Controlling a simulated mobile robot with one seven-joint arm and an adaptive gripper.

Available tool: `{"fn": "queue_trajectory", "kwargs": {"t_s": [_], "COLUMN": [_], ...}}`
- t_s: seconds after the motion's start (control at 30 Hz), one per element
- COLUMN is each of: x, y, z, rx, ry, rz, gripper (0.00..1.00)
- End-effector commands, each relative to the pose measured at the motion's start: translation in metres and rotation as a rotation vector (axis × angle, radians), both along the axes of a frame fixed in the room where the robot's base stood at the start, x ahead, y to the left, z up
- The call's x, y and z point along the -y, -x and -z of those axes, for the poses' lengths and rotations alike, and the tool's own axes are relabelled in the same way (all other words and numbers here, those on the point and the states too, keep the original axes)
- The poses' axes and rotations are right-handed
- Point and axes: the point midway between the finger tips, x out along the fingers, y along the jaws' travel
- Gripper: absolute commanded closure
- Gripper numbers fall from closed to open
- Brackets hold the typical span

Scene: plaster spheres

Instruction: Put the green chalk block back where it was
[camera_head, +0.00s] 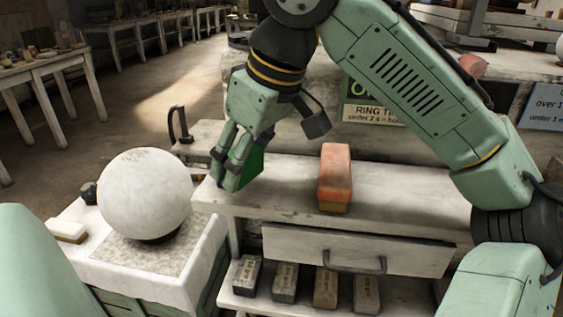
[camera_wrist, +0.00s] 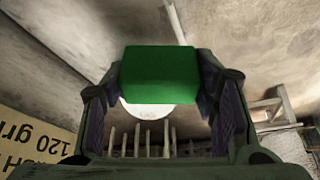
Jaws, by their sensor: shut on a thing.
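The green chalk block (camera_head: 247,166) is between the fingers of my gripper (camera_head: 232,178), at the left end of the white bench in the head view. In the wrist view the block (camera_wrist: 159,74) is a plain green box, with a finger of my gripper (camera_wrist: 160,85) against each side. My gripper is shut on it. The fingers hide part of the block in the head view. I cannot tell whether the block touches the bench top.
An orange block (camera_head: 336,172) stands on the white bench (camera_head: 400,195), right of my gripper. Below are a drawer (camera_head: 325,247) and several labelled blocks on a shelf. A white plaster sphere (camera_head: 145,194) sits left on a cloth-covered stand (camera_head: 150,275). Bench top beyond the orange block is clear.

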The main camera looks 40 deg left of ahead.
Motion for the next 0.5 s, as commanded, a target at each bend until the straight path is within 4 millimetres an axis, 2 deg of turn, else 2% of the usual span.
{"fn": "queue_trajectory", "kwargs": {"t_s": [0.03, 0.1, 0.2, 0.5], "x": [0.003, 0.006, 0.009, 0.014], "y": [-0.014, -0.029, -0.045, -0.068], "z": [0.000, 0.001, 0.003, 0.006], "rx": [-0.004, -0.003, -0.002, -0.001], "ry": [0.001, 0.000, 0.000, 0.000], "rz": [0.007, 0.005, 0.004, 0.002], "gripper": [0.79, 0.79, 0.79, 0.79]}}
